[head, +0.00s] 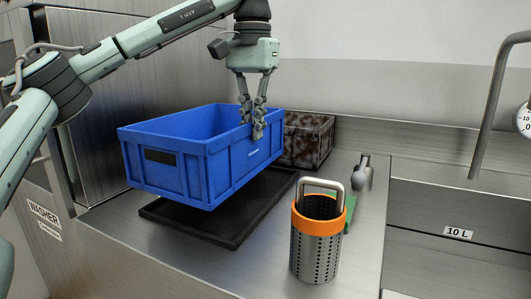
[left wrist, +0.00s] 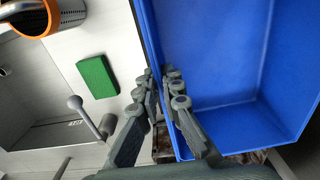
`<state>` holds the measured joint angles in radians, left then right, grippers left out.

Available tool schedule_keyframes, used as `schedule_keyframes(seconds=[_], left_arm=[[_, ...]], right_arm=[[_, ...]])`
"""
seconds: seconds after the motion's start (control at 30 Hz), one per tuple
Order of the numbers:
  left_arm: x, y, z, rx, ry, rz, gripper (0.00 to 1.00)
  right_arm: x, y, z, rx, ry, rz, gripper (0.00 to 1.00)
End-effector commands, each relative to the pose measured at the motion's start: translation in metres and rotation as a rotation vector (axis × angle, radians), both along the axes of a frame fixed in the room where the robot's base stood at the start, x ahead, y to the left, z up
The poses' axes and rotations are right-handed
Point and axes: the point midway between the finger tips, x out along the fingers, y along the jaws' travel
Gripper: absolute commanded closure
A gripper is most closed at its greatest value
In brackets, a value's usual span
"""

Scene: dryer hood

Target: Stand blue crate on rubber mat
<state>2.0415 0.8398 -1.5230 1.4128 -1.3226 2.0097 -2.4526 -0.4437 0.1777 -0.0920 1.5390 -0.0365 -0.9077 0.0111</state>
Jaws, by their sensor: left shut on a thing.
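The blue crate (head: 172,172) is upright and empty, with a dark panel on its front side. It is above the black rubber mat (head: 232,237); part of the mat shows below its front and right sides, and the rest is hidden. The crate's underside looks clear of the mat, though contact at the hidden back cannot be told. My left gripper (head: 257,132) points down and is shut on the crate's right wall. In the left wrist view, the fingers (left wrist: 166,82) pinch the rim of the blue crate (left wrist: 225,55). My right gripper is not in view.
A mottled brown crate (head: 307,139) stands behind the blue crate. A perforated metal basket with an orange rim (head: 316,246) stands right of the mat. A green sponge (left wrist: 98,76) and a grey knobbed handle (head: 363,172) are nearby. A metal tap (head: 495,100) rises at right.

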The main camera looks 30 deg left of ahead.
Motion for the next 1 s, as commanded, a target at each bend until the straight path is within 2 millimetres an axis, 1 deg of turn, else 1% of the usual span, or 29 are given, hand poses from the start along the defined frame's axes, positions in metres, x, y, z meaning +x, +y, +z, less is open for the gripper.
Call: schedule_keyframes(seconds=[0.03, 0.1, 0.27, 0.33, 0.5, 0.6, 0.73, 1.0], left_arm=[[0.008, -0.006, -0.006, -0.002, 0.003, -0.003, 1.00], [0.017, -0.011, -0.011, -0.001, 0.001, -0.002, 1.00], [0.027, -0.016, -0.018, 0.000, -0.001, 0.000, 1.00], [0.028, -0.016, -0.023, -0.001, 0.000, -0.001, 1.00], [0.027, -0.015, -0.048, -0.001, 0.001, 0.001, 1.00], [0.027, -0.015, -0.056, 0.000, -0.001, 0.001, 1.00], [0.028, -0.016, -0.058, 0.000, -0.003, 0.001, 1.00], [0.027, -0.016, -0.061, 0.000, -0.002, 0.001, 1.00]], right_arm=[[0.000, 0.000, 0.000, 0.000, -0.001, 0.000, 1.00], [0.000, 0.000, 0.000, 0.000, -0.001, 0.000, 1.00], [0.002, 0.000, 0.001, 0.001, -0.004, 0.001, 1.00], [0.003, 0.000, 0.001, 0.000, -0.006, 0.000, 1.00], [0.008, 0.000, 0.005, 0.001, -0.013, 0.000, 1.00], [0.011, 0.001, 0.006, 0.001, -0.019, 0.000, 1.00], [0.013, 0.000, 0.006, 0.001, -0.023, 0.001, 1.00], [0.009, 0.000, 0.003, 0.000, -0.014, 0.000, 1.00]])
